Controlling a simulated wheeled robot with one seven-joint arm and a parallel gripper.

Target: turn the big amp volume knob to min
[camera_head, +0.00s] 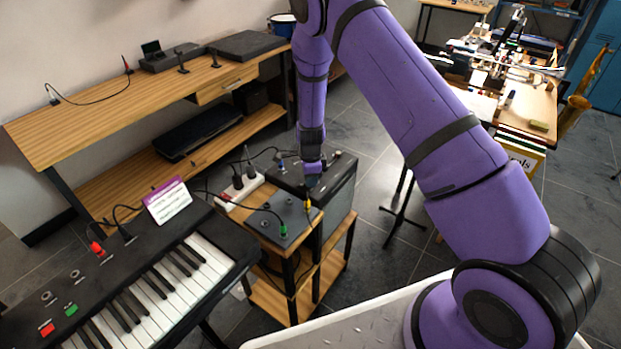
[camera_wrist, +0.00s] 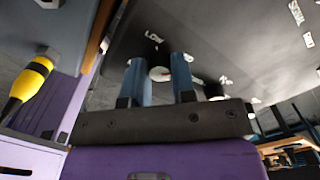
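The big amp (camera_head: 341,204) is a black box with a dark grille, standing behind the small wooden stand in the head view. My gripper (camera_head: 312,181) points down at its top; the fingertips are too small there to judge. In the wrist view the amp's dark panel (camera_wrist: 235,40) has white lettering, with "LOW" near my fingers. My gripper's two blue fingers (camera_wrist: 163,76) stand apart, one on each side of a knob (camera_wrist: 160,74) with a white top and a red mark. I cannot tell whether they touch it. Another knob (camera_wrist: 214,88) is right of the fingers.
A grey pedal box (camera_head: 277,216) with a green plug and a yellow plug (camera_head: 308,203) is close to my gripper. The yellow-black plug also shows in the wrist view (camera_wrist: 26,85). A keyboard (camera_head: 160,285) lies left, a wooden desk (camera_head: 110,112) behind.

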